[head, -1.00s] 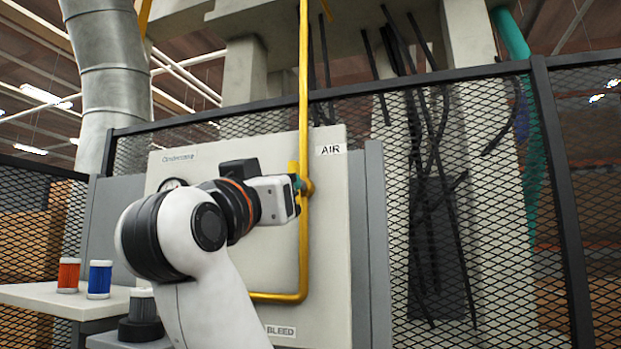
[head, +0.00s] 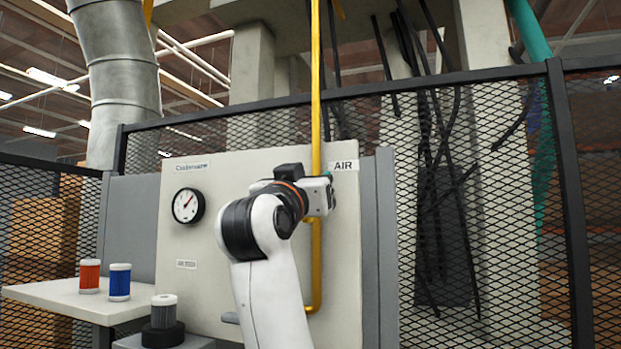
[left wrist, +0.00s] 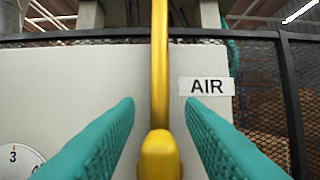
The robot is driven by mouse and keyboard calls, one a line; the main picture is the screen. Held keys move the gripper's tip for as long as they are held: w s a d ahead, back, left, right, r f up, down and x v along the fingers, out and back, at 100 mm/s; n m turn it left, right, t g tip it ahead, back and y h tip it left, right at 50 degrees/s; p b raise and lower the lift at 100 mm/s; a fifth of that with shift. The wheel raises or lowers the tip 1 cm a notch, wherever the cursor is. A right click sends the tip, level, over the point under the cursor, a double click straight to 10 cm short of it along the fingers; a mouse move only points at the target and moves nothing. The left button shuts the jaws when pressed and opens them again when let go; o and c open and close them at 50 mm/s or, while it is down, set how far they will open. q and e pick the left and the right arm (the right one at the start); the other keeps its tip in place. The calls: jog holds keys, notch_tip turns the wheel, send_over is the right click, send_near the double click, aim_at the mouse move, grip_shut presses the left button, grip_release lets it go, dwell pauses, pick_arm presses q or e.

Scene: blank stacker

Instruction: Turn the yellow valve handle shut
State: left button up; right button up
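The yellow valve handle (left wrist: 160,157) shows at the bottom middle of the left wrist view, a rounded yellow piece in line with the vertical yellow pipe (left wrist: 160,60) behind it. My left gripper (left wrist: 160,108) is open. Its two teal fingers stand on either side of the handle, with a visible gap on both sides. In the head view my left gripper (head: 329,190) is in front of the yellow pipe (head: 316,90), just below the AIR label (head: 344,166). It hides the handle there. My right gripper is not in view.
The pale panel (head: 230,260) carries a round gauge (head: 188,205). A shelf (head: 60,298) at left holds a red cylinder (head: 90,276) and a blue cylinder (head: 119,282). A grey cylinder (head: 164,311) stands on a dark base. Black mesh fence (head: 480,200) runs behind.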

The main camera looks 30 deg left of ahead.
pick_arm(q)
jog(key=shift+w, duration=0.1)
jog(key=c, duration=0.3)
grip_shut()
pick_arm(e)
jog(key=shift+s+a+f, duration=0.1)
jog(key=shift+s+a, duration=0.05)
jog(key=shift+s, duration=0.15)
pick_arm(q)
jog(key=shift+a+f+n, duration=0.1)
jog(key=shift+n, duration=0.3)
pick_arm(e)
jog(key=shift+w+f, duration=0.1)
pick_arm(q)
jog(key=shift+s+a+f+n+g+y, duration=0.1)
jog(key=shift+a+f+n+g+y, duration=0.7)
jog(key=shift+n, duration=2.6)
jog(key=shift+s+a+f+n+g+y, duration=0.15)
jog(key=shift+n+g+y, duration=1.25)
jog(key=shift+n, duration=2)
jog(key=shift+s+a+f+n+g+y, duration=0.1)
jog(key=shift+a+f+n+g+y, duration=0.9)
jog(key=shift+n, duration=2.4)
jog(key=shift+d+r+g+h, duration=0.3)
jog(key=shift+d+r+g, duration=0.1)
jog(key=shift+d+r, duration=0.1)
